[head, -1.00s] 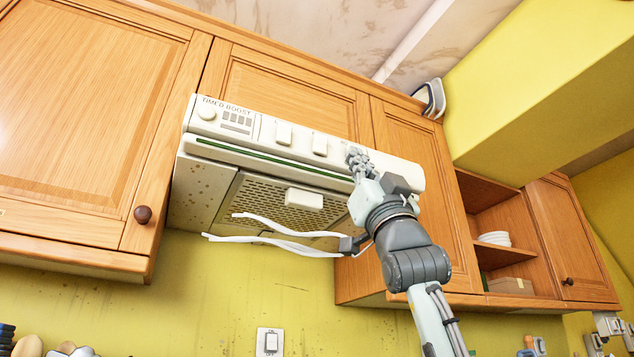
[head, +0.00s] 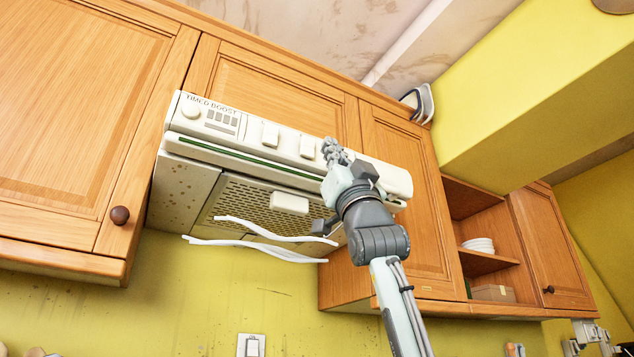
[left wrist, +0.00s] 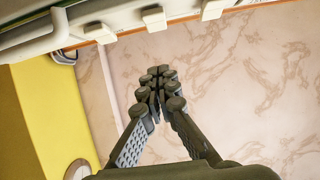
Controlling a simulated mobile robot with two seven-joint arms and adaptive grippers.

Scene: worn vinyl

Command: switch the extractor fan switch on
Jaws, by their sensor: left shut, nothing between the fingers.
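The cream extractor hood (head: 385,176) hangs under the middle wall cupboard. Its front has a knob, a "TIMED BOOST" label, and white rocker switches, one at the left (head: 270,134) and one further right (head: 307,147). I cannot read which is the fan switch. My left gripper (head: 333,150) is shut and empty, just right of the second switch and in front of the panel, hiding part of it. In the left wrist view the gripper (left wrist: 158,90) points past three white switches (left wrist: 154,18) along the top edge, visibly apart from them.
Wooden cupboards flank the hood, the left one with a round knob (head: 120,215). A wall switch (head: 250,345) sits lower on the yellow wall. Open shelves with plates (head: 478,245) are at the right.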

